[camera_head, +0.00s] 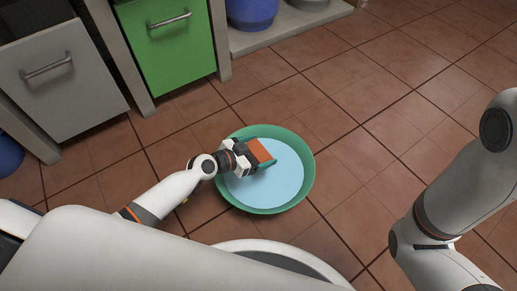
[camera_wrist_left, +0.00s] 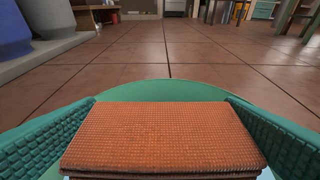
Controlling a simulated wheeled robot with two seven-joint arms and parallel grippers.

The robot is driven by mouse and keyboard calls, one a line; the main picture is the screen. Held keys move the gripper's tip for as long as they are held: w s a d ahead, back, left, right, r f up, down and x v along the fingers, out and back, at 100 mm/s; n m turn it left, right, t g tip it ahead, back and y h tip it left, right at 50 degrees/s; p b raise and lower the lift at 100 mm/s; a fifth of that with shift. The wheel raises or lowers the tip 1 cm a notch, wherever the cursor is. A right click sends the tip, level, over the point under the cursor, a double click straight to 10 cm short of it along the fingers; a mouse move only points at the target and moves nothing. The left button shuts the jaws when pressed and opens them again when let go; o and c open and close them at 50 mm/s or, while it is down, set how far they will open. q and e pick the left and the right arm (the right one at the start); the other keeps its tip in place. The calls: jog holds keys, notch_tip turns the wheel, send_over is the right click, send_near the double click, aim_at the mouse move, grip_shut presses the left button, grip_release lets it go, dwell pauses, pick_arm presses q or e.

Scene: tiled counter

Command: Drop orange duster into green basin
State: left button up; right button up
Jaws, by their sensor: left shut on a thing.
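The green basin (camera_head: 305,186) stands on the tiled floor and holds a flat pale-blue surface inside. My left gripper (camera_head: 263,155) is over the basin's upper left part. It is shut on the orange duster (camera_head: 260,150), whose height above the pale-blue surface I cannot tell. In the left wrist view the duster (camera_wrist_left: 160,138) fills the space between the two green ridged fingers, with the basin's rim (camera_wrist_left: 170,92) behind it. My right arm shows at the right of the head view, but its gripper is out of view.
A green cabinet door (camera_head: 175,50) and a grey cabinet door (camera_head: 60,85) stand at the upper left. A blue container (camera_head: 252,12) sits on a low ledge at the top. The brown tiled floor (camera_head: 390,100) right of the basin is clear.

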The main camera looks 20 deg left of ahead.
pick_arm(q)
jog(key=shift+f, duration=0.15)
jog(key=o, duration=0.7)
jog(key=shift+s+a, duration=0.1)
jog(key=p+v, duration=0.1)
jog(key=v, duration=1)
jog(key=shift+s+a, duration=0.25)
jog(key=shift+s, duration=0.05)
